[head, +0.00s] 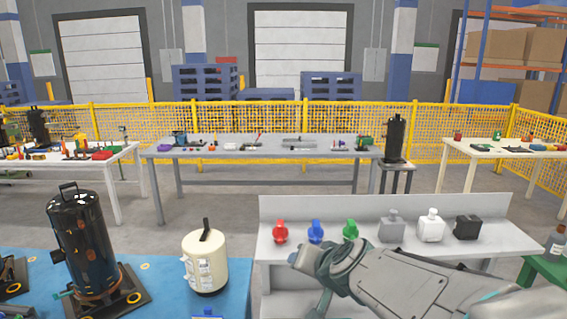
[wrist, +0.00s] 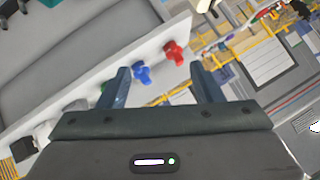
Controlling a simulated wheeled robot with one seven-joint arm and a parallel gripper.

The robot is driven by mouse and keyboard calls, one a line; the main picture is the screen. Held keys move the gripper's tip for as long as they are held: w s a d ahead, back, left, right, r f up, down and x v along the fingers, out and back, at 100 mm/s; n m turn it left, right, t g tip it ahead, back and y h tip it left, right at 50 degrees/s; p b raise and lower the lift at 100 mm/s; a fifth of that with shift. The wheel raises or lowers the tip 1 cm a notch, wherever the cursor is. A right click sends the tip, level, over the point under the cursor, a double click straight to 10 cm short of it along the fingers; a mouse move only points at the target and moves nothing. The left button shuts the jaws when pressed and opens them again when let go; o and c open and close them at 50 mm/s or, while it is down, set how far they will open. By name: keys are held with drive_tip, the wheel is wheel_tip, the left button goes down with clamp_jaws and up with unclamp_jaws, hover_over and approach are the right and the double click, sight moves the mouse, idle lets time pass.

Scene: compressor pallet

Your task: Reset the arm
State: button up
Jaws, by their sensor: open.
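My arm reaches in from the lower right in the head view, and my gripper (head: 297,258) is in front of the light grey shelf (head: 285,212). In the wrist view my gripper (wrist: 160,82) has its two fingers spread apart with nothing between them in contact. Beyond the fingertips are a blue item (wrist: 141,73) and a red item (wrist: 173,52) on the shelf. In the head view the shelf holds the red item (head: 280,232), the blue item (head: 316,232), a green item (head: 350,229), a grey bottle (head: 392,228), a white bottle (head: 431,226) and a black container (head: 467,227).
A blue-topped surface (head: 225,297) at lower left carries a tall black compressor (head: 82,240) and a cream canister (head: 205,262). A green stand (head: 548,270) with a bottle (head: 556,243) is at the right. Grey floor lies between the shelf and the back table (head: 265,152).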

drive_tip(key=s+d+f+n+g+h, duration=0.1)
drive_tip(key=s+d+f+g, duration=0.1)
drive_tip(key=s, duration=0.3)
drive_tip(key=s+d+f+n+g+h, duration=0.1)
drive_tip(key=s+d+f+g, duration=0.1)
drive_tip(key=s+d, duration=0.2)
drive_tip(key=s+d+f+n+g+h+b, duration=0.1)
drive_tip(key=s+d+f+g, duration=0.1)
drive_tip(key=s, duration=0.6)
drive_tip(key=shift+s+d, duration=0.25)
drive_tip(key=shift+d, duration=0.5)
